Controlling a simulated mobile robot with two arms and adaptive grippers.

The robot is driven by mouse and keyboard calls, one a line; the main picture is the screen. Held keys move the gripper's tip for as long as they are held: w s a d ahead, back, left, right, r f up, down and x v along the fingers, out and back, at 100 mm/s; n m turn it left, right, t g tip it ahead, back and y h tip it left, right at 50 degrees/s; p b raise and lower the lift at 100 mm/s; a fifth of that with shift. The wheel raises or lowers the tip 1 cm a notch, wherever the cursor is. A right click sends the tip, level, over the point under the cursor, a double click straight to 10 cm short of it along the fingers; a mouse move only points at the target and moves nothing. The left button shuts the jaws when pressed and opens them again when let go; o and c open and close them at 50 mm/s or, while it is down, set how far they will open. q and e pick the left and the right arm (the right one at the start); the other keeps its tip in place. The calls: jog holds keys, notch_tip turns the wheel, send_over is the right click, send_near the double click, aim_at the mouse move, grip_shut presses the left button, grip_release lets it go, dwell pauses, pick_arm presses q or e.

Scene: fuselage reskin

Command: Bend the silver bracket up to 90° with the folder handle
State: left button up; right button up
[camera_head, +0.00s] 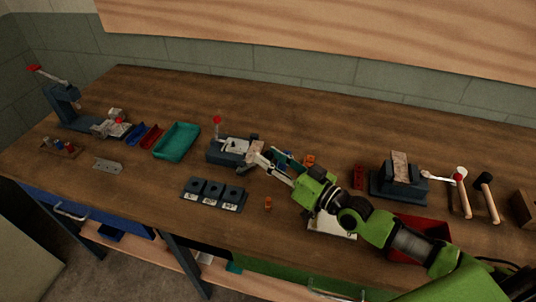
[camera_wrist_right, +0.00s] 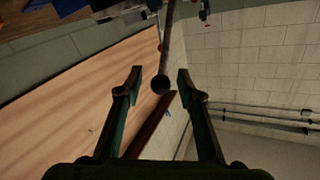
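A small blue-grey bench device (camera_head: 228,157) with an upright red-knobbed lever (camera_head: 217,121) stands mid-table. A light silver piece (camera_head: 236,146) lies flat on it; I cannot tell for certain that it is the bracket. My right gripper (camera_head: 262,160) reaches in from the right, close to the device's right side. In the right wrist view its two fingers (camera_wrist_right: 159,75) are apart, with a dark round-ended rod (camera_wrist_right: 163,84) showing between them. I cannot tell whether the rod touches them. My left gripper is out of view.
A flat grey plate with holes (camera_head: 107,165) lies at left, near a lever press (camera_head: 66,108). A teal tray (camera_head: 177,141) and a black block set (camera_head: 213,194) flank the device. A block stand (camera_head: 398,182) with a red-knobbed handle (camera_head: 458,177) and mallets (camera_head: 487,198) stand right.

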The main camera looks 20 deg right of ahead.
jog(key=shift+w+a, duration=0.3)
jog(key=shift+w, duration=0.1)
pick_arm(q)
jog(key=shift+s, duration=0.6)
pick_arm(e)
grip_shut()
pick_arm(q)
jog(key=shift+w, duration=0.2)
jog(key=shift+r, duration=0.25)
pick_arm(e)
jog(key=shift+w+r, duration=0.1)
jog(key=shift+r, duration=0.1)
